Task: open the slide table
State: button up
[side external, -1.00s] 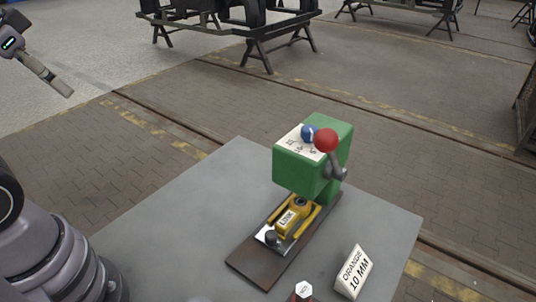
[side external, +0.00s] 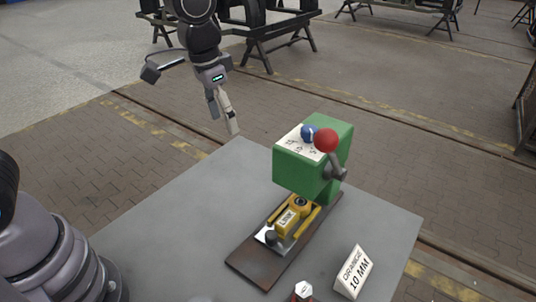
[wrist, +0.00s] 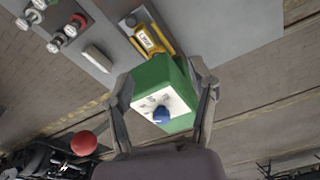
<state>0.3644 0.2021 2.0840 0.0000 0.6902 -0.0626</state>
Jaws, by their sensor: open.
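A green machine (side external: 318,165) stands on the grey table, with a red ball lever (side external: 326,140) and a blue knob (side external: 309,132) on it. Below it, a silver slide plate (side external: 266,238) with a dark knob (side external: 270,238) lies on a dark base (side external: 255,268). A yellow fixture (side external: 290,221) marked LINK sits there, its far end near the green head. My gripper (side external: 224,122) is open and empty, above and left of the machine. In the wrist view the green machine (wrist: 160,75) appears between my open fingers, and the yellow fixture (wrist: 146,40) lies beyond.
A white card (side external: 353,272) reading ORANGE 10 MM stands at the table's front right, beside a small capped item (side external: 302,291). Several capped items (wrist: 55,43) show in the wrist view. The table's left part (side external: 185,215) is bare.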

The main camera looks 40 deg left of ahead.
jog(key=m+g, duration=0.2)
send_near(272, 233)
jog(key=shift+y, duration=0.3)
jog(key=f, duration=1)
jog(key=shift+s+d+f, duration=0.15)
jog(key=shift+d+f, duration=0.1)
